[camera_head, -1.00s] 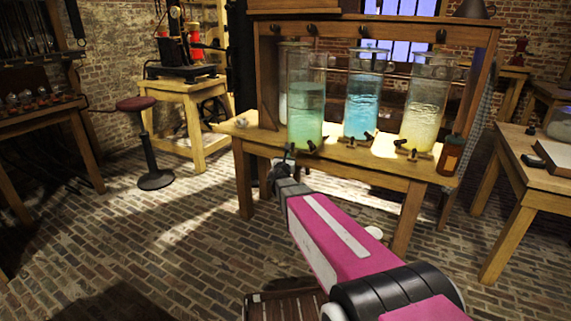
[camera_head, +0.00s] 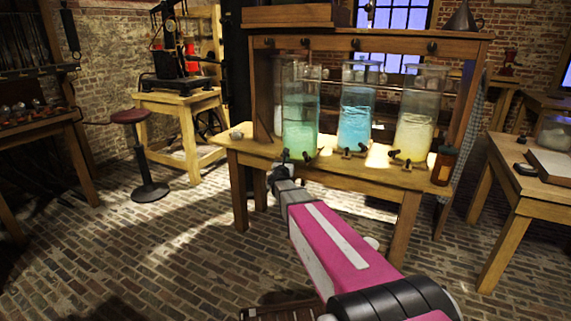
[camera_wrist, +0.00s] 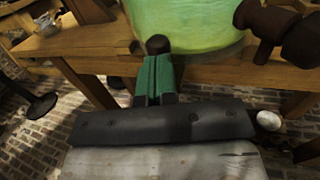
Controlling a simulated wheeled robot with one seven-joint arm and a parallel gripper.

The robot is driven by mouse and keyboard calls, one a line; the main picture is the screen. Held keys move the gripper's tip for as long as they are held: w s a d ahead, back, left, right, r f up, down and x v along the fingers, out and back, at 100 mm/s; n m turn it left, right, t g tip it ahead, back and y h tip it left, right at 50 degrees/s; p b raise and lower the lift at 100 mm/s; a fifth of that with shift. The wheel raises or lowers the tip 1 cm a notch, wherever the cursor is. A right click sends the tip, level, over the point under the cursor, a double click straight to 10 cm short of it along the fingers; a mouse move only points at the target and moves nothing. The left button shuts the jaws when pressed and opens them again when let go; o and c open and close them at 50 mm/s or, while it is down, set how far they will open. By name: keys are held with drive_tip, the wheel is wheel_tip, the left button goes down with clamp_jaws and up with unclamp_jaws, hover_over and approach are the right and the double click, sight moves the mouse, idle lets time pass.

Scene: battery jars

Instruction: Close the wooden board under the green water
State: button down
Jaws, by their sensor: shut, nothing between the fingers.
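The jar of green water (camera_head: 300,125) stands at the left end of the wooden table, left of a blue and a yellow jar. Its lower part fills the top of the wrist view (camera_wrist: 185,22). A dark rounded knob (camera_wrist: 157,43) shows at the jar's base, right at the fingertips. A dark tap (camera_wrist: 275,28) juts out to the right of it. My gripper (camera_wrist: 156,68) is shut, its green pads together, low in front of the green jar; it also shows in the head view (camera_head: 284,158). Whether it touches the knob I cannot tell. No separate board can be made out under the jar.
The blue jar (camera_head: 354,115) and yellow jar (camera_head: 414,125) stand to the right, each with dark taps in front. A brown bottle (camera_head: 444,165) stands at the table's right end. The brick floor in front is mostly clear.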

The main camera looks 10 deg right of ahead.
drive_tip(key=w+d, duration=0.2)
drive_tip(key=w, duration=0.1)
drive_tip(key=w+d, duration=0.3)
drive_tip(key=w, duration=0.1)
drive_tip(key=w+d, duration=0.2)
drive_tip(key=w, duration=0.1)
drive_tip(key=shift+w+d, duration=0.2)
drive_tip(key=shift+d, duration=0.05)
drive_tip(key=shift+s, duration=0.1)
